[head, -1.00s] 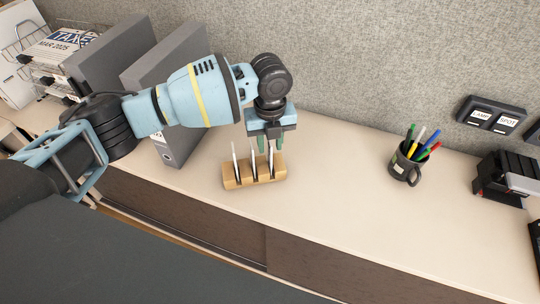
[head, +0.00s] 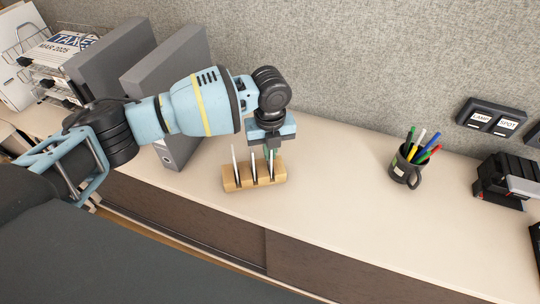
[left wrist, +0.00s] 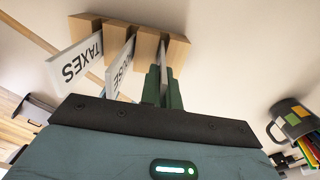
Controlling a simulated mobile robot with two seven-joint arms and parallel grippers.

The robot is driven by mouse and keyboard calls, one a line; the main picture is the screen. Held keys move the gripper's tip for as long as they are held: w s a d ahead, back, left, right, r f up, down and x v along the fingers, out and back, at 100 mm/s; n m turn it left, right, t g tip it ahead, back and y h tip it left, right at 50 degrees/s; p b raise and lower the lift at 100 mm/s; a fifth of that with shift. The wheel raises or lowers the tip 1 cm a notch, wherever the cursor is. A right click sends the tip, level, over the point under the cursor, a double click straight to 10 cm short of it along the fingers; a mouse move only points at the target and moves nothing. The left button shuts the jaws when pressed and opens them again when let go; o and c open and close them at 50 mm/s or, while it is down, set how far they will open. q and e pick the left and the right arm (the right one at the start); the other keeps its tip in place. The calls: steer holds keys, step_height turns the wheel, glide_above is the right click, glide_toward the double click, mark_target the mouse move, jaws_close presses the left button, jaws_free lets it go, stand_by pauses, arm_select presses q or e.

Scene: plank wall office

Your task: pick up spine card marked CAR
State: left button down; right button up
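A wooden card holder (head: 240,185) stands on the counter with three upright spine cards in its slots. In the left wrist view two cards read TAXES (left wrist: 76,64) and, partly covered, what looks like HOUSE (left wrist: 121,66). The third card (left wrist: 163,64) is seen edge-on, so its marking cannot be read; no card visibly reads CAR. My left gripper (left wrist: 162,88) points down at the holder, its green fingers close together on either side of this third card, which still stands in its slot. My right gripper is not in view.
Grey binders (head: 178,65) stand behind my left arm, beside a wire tray rack (head: 32,45). A dark mug of pens (head: 406,168) stands to the right, with black desk items (head: 498,182) farther right. The counter between holder and mug is clear.

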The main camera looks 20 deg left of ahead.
arm_select(q)
step_height(320, 180, up, 10)
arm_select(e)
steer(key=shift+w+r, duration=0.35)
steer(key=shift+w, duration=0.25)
